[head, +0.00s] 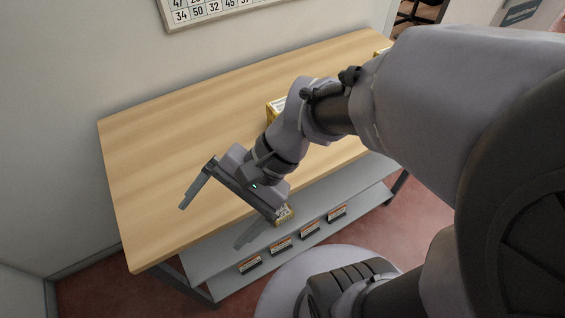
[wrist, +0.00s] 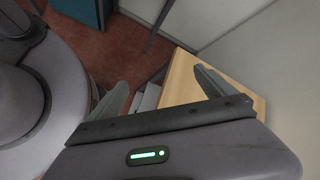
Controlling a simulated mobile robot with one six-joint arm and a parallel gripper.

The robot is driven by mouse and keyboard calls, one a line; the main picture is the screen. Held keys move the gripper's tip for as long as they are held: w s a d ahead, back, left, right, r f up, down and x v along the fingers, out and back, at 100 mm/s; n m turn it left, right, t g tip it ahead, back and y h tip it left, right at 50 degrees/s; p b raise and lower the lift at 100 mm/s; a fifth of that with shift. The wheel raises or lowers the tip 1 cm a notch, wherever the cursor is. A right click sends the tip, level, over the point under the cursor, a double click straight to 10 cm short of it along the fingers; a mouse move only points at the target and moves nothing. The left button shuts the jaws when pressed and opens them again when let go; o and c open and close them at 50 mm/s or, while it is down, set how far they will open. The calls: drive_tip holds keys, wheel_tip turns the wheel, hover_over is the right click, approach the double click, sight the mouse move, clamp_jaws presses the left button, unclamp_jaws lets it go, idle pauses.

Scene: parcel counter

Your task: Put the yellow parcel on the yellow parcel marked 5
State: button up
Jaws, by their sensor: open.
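A yellow parcel (head: 272,108) with a pale label stands on the wooden counter (head: 160,130), partly hidden behind my arm. A second yellow parcel (head: 377,52) shows as a small piece at the counter's far right end. A third yellowish parcel (head: 286,214) peeks out beside my gripper, near the counter's front edge; whether it is on the counter or the shelf below, I cannot tell. No number on any of them is readable. My gripper (head: 221,212) is open and empty above the counter's front left part. In the wrist view its fingers (wrist: 162,92) are spread with no parcel between them.
A grey lower shelf (head: 220,283) with several orange-and-white labels (head: 281,246) runs along the counter's front. A number chart (head: 215,10) hangs on the back wall. The counter's left part is bare. The wrist view shows red floor (wrist: 140,55) and a teal object (wrist: 82,10).

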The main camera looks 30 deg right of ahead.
drive_tip(key=d+r+n+t+h, duration=0.5)
drive_tip(key=d+h, duration=0.1)
drive_tip(key=d, duration=0.2)
drive_tip(key=shift+w+r+h, duration=0.25)
drive_tip(key=shift+r+h, duration=0.05)
drive_tip(key=shift+r, duration=0.1)
